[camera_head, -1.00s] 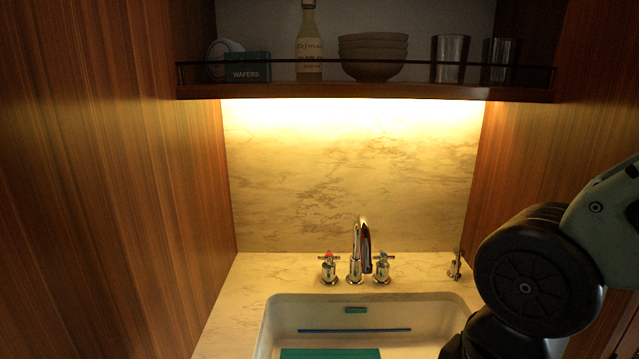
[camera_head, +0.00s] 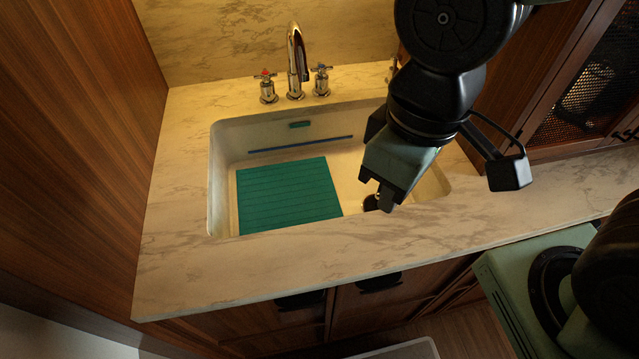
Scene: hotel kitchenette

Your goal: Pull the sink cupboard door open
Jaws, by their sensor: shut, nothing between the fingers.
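The sink cupboard shows below the counter's front edge, seen steeply from above. It has two brown wooden door fronts, a left door (camera_head: 262,340) and a right door (camera_head: 350,312). Each has a dark handle near its top, a left handle (camera_head: 300,300) and a right handle (camera_head: 378,282). Both doors look shut, though their lower parts are out of view. My gripper (camera_head: 386,198) is shut and empty, pointing down over the right front part of the sink. It is above and behind the right handle, apart from both doors.
The white sink (camera_head: 222,170) holds a teal ribbed mat (camera_head: 288,195). A chrome faucet (camera_head: 297,60) with two taps stands behind it. The marble counter (camera_head: 240,270) juts over the doors. A wooden wall (camera_head: 70,150) closes the left side; a mesh-front cabinet (camera_head: 590,90) stands right.

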